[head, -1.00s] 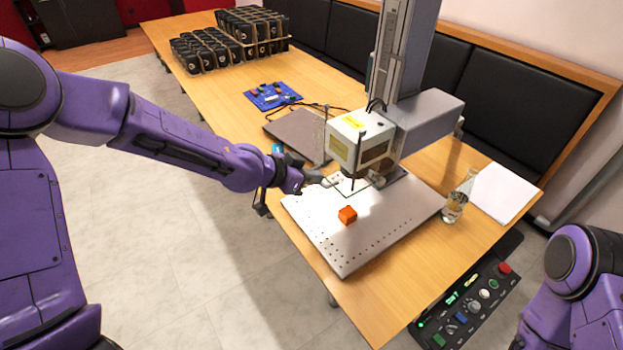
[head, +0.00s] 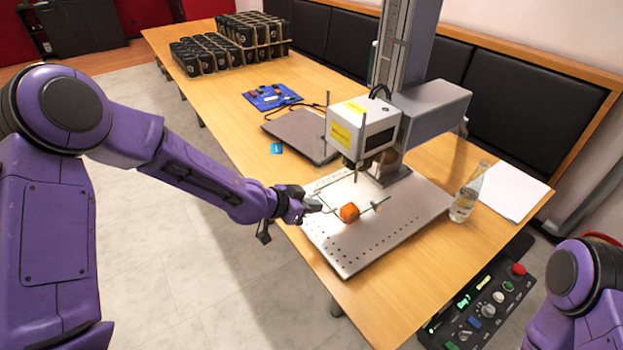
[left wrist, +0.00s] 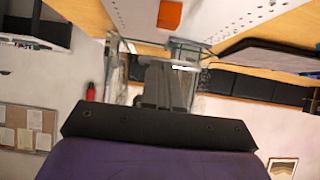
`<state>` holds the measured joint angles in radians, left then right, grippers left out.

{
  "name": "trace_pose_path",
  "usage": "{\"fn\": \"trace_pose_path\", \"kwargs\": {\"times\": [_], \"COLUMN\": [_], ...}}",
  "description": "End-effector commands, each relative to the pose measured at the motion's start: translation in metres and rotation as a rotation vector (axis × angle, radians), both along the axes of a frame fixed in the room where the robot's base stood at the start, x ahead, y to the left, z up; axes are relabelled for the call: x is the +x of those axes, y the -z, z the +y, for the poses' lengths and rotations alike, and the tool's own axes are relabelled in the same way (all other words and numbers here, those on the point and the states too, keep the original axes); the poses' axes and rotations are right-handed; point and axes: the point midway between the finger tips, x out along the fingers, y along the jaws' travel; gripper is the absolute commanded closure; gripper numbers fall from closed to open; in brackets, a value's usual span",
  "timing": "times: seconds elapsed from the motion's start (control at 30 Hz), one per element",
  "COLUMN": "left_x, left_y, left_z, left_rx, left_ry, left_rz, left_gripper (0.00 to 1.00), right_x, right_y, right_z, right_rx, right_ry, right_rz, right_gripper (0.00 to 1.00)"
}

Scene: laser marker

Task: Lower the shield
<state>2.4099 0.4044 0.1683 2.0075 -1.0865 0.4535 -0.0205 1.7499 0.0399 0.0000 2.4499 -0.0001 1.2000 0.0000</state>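The shield (head: 376,206) is a clear panelled cover with thin greenish edges. It hangs below the white laser head (head: 361,135), around the orange cube (head: 349,212) on the perforated metal plate (head: 345,257). Whether its lower edge touches the plate is hard to tell. My left gripper (head: 316,204) is at the shield's left side. In the left wrist view, its fingers (left wrist: 170,82) are close together at the near edge of the shield (left wrist: 124,60) and appear closed on it. The orange cube (left wrist: 170,14) shows beyond. My right gripper is out of view.
A glass bottle (head: 468,192) and white paper (head: 511,190) are right of the plate. A control panel (head: 484,308) with buttons is at the table's front right. A dark laptop-like slab (head: 299,135), blue board (head: 273,97) and black cups (head: 197,55) lie farther back.

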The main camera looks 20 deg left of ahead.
Motion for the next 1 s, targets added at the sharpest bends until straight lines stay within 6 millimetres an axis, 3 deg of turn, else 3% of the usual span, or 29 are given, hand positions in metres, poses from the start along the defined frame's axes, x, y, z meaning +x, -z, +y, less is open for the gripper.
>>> {"fn": "trace_pose_path", "kwargs": {"times": [0.03, 0.1, 0.37, 0.83, 1.0], "left_x": [0.0, 0.0, 0.001, 0.001, 0.0], "left_y": [0.018, 0.03, 0.053, 0.054, 0.031], "left_z": [0.0, 0.0, 0.0, -0.001, 0.0], "left_rx": [0.0, 0.0, -0.001, -0.001, -0.002], "left_ry": [-0.001, 0.0, 0.001, 0.001, 0.001], "left_rz": [0.001, 0.0, -0.003, -0.002, -0.003], "left_gripper": [1.0, 1.0, 1.0, 1.0, 1.0], "right_x": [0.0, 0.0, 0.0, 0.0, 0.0], "right_y": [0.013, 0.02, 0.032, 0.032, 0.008], "right_z": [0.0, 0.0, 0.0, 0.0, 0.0], "right_rx": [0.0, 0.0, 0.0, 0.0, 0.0], "right_ry": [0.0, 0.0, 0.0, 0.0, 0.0], "right_rz": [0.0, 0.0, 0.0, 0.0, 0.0], "right_gripper": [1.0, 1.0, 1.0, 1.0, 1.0]}}
